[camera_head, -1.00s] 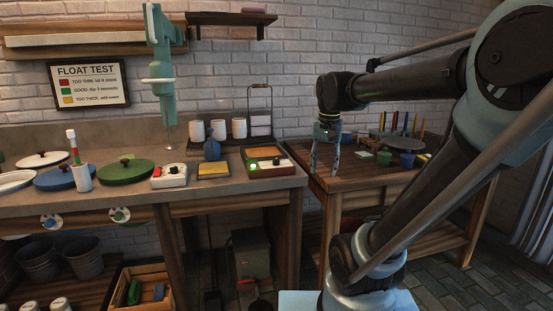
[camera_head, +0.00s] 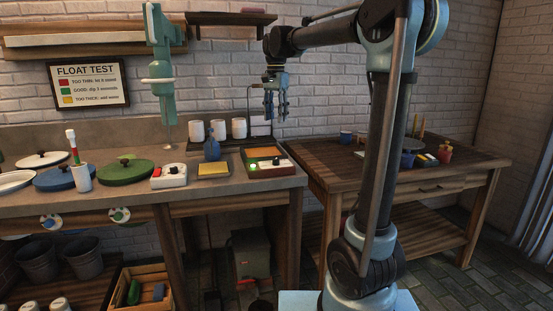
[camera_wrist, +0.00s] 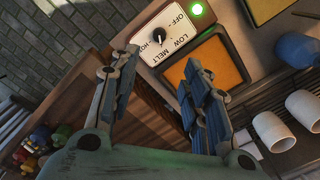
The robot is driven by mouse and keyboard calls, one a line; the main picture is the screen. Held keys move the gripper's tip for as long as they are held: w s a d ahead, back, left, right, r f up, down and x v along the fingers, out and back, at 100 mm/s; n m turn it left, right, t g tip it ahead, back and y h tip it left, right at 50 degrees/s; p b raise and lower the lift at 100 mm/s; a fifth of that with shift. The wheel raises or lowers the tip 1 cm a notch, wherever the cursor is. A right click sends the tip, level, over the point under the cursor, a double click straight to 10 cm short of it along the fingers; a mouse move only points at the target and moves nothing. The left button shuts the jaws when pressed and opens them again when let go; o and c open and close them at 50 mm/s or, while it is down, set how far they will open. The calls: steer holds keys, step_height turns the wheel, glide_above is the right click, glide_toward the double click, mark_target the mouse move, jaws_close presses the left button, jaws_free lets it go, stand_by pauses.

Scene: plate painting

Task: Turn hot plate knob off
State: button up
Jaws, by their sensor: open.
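A yellow tile (camera_head: 213,170) and a white box with a red button (camera_head: 169,176) lie farther left. The side table (camera_head: 335,175) holds paint pots and brushes. A wall shelf (camera_head: 232,18) hangs above.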

mark_target(276, 162)
step_height(276, 162, down, 17)
steer(key=shift+f, duration=0.1)
stand_by(0.6)
jaws_close()
